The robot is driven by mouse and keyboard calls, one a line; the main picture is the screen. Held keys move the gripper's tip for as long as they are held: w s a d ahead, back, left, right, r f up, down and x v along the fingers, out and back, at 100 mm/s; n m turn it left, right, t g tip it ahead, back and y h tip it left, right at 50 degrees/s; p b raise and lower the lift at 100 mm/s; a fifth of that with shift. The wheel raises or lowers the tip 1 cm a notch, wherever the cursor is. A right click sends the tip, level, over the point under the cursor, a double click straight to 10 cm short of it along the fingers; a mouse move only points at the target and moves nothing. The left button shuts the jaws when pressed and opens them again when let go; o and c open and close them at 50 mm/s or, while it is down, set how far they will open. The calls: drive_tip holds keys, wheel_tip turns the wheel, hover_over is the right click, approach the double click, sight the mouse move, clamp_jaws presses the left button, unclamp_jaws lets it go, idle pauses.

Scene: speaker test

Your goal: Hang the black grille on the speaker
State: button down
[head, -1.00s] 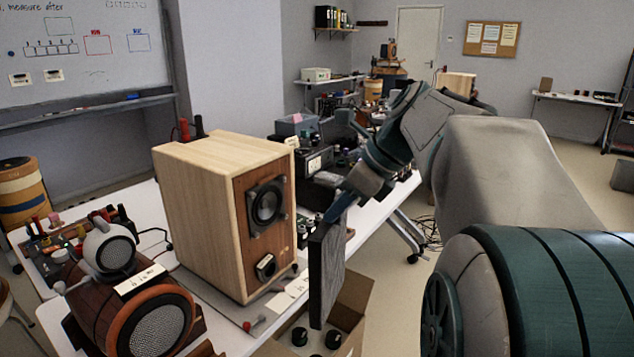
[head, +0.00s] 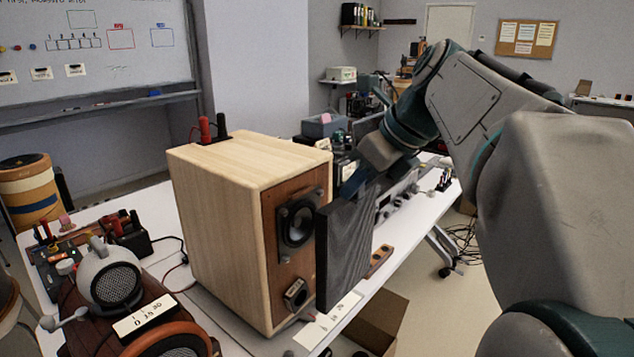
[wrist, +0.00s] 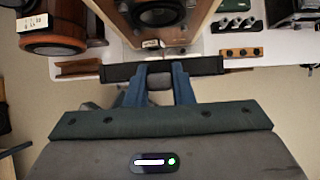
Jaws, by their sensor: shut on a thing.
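The speaker (head: 225,215) is a pale wooden box with a reddish-brown front, standing on the white bench. My gripper (head: 352,186) is shut on the top edge of the black grille (head: 345,240), a thin dark panel held upright. The grille hangs in front of the speaker's face, to its right in the head view, and covers part of it. In the wrist view the grille (wrist: 118,72) is seen edge-on between my blue fingertips (wrist: 160,72), with a gap to the driver (wrist: 155,12).
A wooden block with holes (head: 380,260) lies right of the grille. An open cardboard box (head: 385,315) is on the floor below. Instruments crowd the bench behind.

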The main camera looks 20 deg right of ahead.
drive_tip(key=w+a, duration=0.5)
drive_tip(key=w, duration=0.2)
drive_tip(key=shift+w+a, duration=0.3)
idle(0.4)
drive_tip(key=shift+s+d+p, duration=0.2)
drive_tip(key=shift+p, duration=0.2)
idle(0.5)
drive_tip(key=shift+p, duration=0.7)
idle(1.5)
drive_tip(key=shift+w+a+p, duration=0.4)
drive_tip(key=shift+w+p, duration=0.1)
idle(1.0)
drive_tip(key=shift+p, duration=0.3)
idle(0.4)
drive_tip(key=shift+f, duration=0.35)
idle(1.0)
